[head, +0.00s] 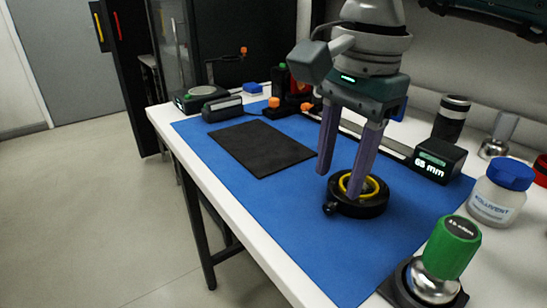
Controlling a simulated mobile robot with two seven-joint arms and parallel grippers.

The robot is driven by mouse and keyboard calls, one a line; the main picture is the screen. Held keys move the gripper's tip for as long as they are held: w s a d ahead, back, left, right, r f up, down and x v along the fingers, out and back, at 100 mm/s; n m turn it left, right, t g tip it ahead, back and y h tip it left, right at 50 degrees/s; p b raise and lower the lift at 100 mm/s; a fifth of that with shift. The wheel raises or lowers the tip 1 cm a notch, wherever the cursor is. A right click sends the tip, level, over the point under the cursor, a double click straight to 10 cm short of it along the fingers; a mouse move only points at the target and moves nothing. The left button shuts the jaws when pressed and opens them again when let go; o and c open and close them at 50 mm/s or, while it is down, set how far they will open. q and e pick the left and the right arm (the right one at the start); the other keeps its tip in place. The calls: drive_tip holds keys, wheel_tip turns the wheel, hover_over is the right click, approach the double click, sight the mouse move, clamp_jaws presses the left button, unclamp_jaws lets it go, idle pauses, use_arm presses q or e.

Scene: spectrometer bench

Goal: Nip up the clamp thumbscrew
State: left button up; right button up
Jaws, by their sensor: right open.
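A black round clamp ring (372,208) with a yellow ring (374,186) inside it lies on the blue mat (270,215). A small dark knob (329,208), which looks like the thumbscrew, sticks out from its left side. My right gripper (339,184) points down from above with its two purple fingers apart and nothing seen between them. One fingertip shows in front of the yellow ring, the other left of the ring; whether either touches it I cannot tell. My left gripper is not in view.
A black pad (262,148) lies at the mat's left. A display box (436,160) reading 65 mm stands at the right, near a white jar (497,193) with a blue lid. A green-handled tool (452,247) stands at the front right. The mat's front is clear.

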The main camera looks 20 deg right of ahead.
sight(330, 204)
drive_tip(key=shift+w+a+f, duration=0.1)
drive_tip(key=shift+f, duration=1.1)
drive_tip(key=shift+w+f, duration=0.1)
drive_tip(key=shift+f, duration=1.05)
drive_tip(key=shift+c, duration=0.4)
clamp_jaws()
